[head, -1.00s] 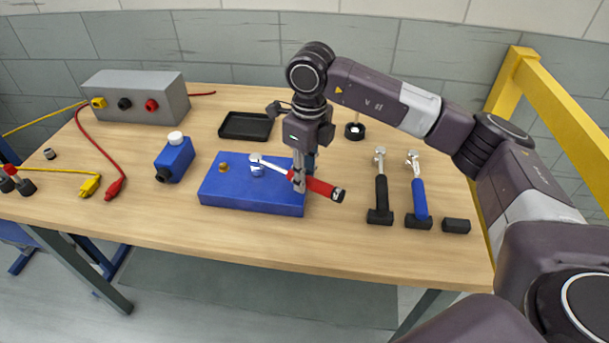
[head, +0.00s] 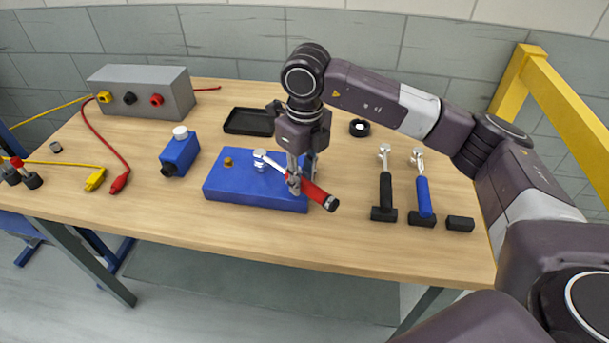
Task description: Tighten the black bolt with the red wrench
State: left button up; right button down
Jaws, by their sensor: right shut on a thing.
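My right gripper (head: 294,183) is shut on the red handle of the red wrench (head: 316,194), over the right part of the blue block (head: 243,192). The wrench's silver head (head: 261,155) is at a silver bolt or post (head: 260,167) on the block's top; exact seating is too small to tell. The handle slants down to the right, past the block's right edge. A brass-coloured bolt (head: 228,162) stands to the left on the block. I cannot make out a black bolt; the gripper hides part of the block's right side. My left gripper is not in view.
The table front is clear.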

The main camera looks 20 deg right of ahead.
jog(key=shift+a, duration=0.15)
jog(key=shift+s+a+m, duration=0.2)
jog(key=shift+a+m, duration=0.35)
jog(key=shift+m, duration=0.15)
jog(key=shift+a, duration=0.1)
jog(key=shift+s+a+m, duration=0.2)
jog(key=shift+a+m, duration=0.4)
jog(key=shift+a+m, duration=0.5)
jog(key=shift+a, duration=0.2)
jog(key=shift+s, duration=0.1)
jog(key=shift+a+m, duration=0.6)
jog(key=shift+a, duration=0.05)
